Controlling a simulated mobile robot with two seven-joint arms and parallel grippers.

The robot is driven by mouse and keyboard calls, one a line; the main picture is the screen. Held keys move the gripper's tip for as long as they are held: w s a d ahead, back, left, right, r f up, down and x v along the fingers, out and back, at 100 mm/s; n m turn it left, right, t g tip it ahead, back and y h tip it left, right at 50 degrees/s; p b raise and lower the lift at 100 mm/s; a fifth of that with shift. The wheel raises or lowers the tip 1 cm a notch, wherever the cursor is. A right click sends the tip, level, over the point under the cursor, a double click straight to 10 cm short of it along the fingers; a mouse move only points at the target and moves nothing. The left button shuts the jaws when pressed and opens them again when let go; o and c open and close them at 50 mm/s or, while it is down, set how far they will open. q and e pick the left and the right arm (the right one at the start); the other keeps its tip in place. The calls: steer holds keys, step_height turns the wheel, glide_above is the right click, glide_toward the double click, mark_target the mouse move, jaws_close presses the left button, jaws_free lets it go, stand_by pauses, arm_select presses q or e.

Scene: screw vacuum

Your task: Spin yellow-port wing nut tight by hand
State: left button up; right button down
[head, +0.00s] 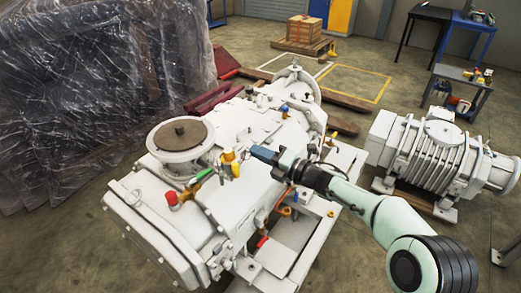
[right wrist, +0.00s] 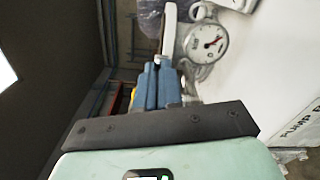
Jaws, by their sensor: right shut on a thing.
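My right gripper (head: 255,151) reaches in from the right over the white vacuum pump (head: 262,185). Its blue fingertips are beside the yellow port fitting (head: 228,157) on top of the pump. In the right wrist view the blue fingers (right wrist: 157,66) are closed together, with a small pale metal piece (right wrist: 157,60) at their tips. This looks like the wing nut, mostly hidden by the fingers. How far it is screwed in cannot be seen. My left gripper is not in view.
A round pressure gauge (right wrist: 205,42) is close to the fingers in the right wrist view. A green-handled valve (head: 203,174) and a red cap (head: 173,198) stand left of the gripper. A wide round flange (head: 181,135) rises behind them. A second ribbed machine (head: 440,160) stands at right.

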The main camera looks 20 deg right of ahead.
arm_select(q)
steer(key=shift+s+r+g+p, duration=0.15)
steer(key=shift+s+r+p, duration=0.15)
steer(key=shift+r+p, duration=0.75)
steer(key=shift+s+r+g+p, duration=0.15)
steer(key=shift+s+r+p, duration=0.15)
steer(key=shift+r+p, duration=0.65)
arm_select(e)
steer(key=shift+f+m, duration=0.2)
steer(key=shift+m, duration=2.15)
steer(key=shift+f+m, duration=0.2)
steer(key=shift+m, duration=2.15)
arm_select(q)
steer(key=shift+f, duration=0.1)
arm_select(e)
steer(key=c, duration=1.3)
jaws_free()
steer(key=shift+s, duration=0.15)
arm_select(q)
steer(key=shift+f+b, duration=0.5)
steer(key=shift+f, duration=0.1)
arm_select(e)
steer(key=v, duration=1.3)
steer(key=shift+d, duration=0.1)
